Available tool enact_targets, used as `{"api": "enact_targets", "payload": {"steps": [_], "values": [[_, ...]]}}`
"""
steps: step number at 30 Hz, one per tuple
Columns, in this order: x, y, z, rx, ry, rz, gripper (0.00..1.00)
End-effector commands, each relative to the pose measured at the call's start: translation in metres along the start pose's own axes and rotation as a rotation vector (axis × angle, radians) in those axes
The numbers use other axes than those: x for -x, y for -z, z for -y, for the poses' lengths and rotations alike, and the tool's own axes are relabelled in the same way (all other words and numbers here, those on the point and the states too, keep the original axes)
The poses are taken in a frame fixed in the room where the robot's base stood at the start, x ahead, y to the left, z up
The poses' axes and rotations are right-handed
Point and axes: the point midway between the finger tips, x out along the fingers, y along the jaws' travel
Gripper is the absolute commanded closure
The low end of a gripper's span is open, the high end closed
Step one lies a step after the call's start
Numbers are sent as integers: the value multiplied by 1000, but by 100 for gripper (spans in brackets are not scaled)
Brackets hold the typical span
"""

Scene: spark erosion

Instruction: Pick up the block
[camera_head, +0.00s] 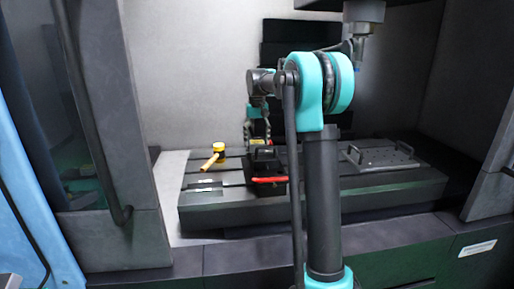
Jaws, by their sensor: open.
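My arm reaches into the machine, and my gripper (256,139) points down over a dark vise (265,165) with a red handle (268,180). The gripper is open. It is small in view and partly covered by my own arm. A small yellowish patch shows at the fingertips, just above the vise; I cannot tell whether it is the block or part of the gripper. No block is clearly visible elsewhere. I cannot tell whether the fingers touch anything.
The vise stands on a dark slotted table (225,197). A yellow mallet (218,149) lies to its left, and a grey plate with handles (378,157) lies to its right. A machine head (363,14) hangs above at the right. Door frames stand on both sides.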

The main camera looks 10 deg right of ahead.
Motion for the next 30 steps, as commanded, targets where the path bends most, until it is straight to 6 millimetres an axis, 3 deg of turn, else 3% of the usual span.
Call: {"api": "enact_targets", "payload": {"steps": [3, 11, 24, 30], "values": [[-12, 0, 0, 0, 0, 0, 38], [-14, 0, 0, 0, 0, 0, 38], [-14, 0, 0, 0, 0, 0, 89], [-14, 0, 0, 0, 0, 0, 89]]}}
